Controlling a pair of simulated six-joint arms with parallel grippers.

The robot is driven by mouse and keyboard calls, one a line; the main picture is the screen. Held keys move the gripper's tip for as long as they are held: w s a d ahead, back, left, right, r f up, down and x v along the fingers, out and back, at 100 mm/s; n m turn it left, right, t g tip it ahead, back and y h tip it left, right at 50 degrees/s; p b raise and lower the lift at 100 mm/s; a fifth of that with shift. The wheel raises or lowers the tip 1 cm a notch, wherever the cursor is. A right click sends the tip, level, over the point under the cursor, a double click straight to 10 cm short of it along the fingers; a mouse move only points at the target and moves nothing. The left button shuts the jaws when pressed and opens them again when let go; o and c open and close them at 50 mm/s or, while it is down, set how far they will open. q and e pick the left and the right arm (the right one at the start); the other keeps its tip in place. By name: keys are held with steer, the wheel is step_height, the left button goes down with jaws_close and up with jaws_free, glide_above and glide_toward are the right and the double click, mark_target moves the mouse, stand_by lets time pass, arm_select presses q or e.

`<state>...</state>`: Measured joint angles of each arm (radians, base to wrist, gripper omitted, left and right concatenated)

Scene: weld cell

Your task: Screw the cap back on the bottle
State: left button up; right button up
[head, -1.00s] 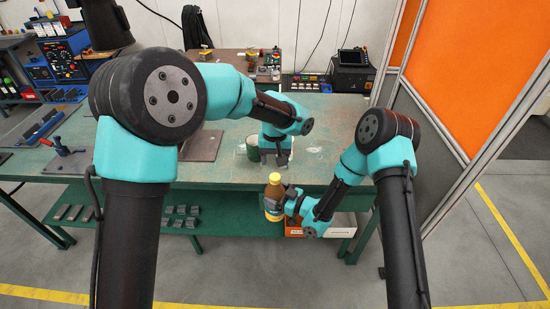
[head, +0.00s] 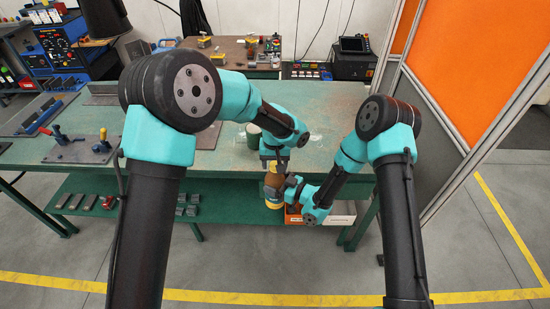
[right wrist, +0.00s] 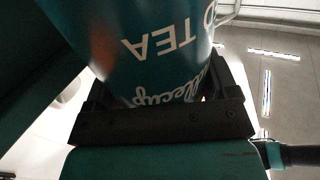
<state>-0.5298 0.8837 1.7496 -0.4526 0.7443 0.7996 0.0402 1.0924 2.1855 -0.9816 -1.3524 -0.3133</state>
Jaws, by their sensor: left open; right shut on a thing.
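My left gripper (head: 272,162) is open, pointing down at the bottle's top. The yellow cap is largely hidden by the left gripper, so I cannot tell how it sits on the neck.
A plate with toggle clamps (head: 85,148) is at the left. Metal blocks (head: 75,201) lie on the lower shelf. An open box (head: 335,219) is below the right gripper.

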arm_select(q)
steer(key=c, duration=0.9)
steer(key=m, duration=0.4)
steer(key=shift+c, duration=0.2)
steer(key=m, duration=0.4)
steer(key=o, duration=1.1)
step_height(320, 180, up, 12)
